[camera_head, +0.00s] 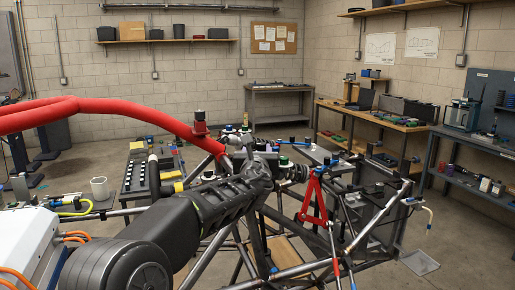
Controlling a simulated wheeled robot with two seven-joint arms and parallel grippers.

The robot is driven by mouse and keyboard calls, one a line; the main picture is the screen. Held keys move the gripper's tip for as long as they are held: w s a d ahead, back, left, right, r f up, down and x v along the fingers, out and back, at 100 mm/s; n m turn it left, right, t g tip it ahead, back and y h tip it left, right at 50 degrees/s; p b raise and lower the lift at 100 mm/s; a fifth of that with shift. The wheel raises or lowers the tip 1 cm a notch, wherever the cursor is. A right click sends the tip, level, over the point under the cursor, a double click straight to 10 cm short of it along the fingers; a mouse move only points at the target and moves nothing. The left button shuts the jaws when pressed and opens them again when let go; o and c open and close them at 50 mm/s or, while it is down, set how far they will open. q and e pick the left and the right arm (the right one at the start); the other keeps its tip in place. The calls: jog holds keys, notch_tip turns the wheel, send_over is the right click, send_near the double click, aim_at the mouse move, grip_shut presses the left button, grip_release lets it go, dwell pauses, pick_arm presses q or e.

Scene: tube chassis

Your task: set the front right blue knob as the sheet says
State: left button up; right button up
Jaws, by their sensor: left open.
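A tube chassis (345,250) of grey metal tubes fills the lower middle and right, with red A-shaped arms (313,200) on it. Small blue caps show on it, one near the top middle (327,161) and one at the right (410,201); I cannot tell which is the front right blue knob. My dark left arm reaches in from the lower left, and my left gripper (292,172) is open over the chassis near its middle. Its fingers are small and dark against the clutter. Papers hang on the cork board (274,38), too small to read. My right gripper is not in view.
A thick red tube (95,103) arches across the left above my arm. Workbenches (375,122) with tools line the right wall. A grey mat (419,262) lies on open floor at the right.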

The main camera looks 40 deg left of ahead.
pick_arm(q)
jog(key=shift+w+a, duration=0.15)
jog(key=shift+w, duration=0.1)
grip_shut()
dwell(0.3)
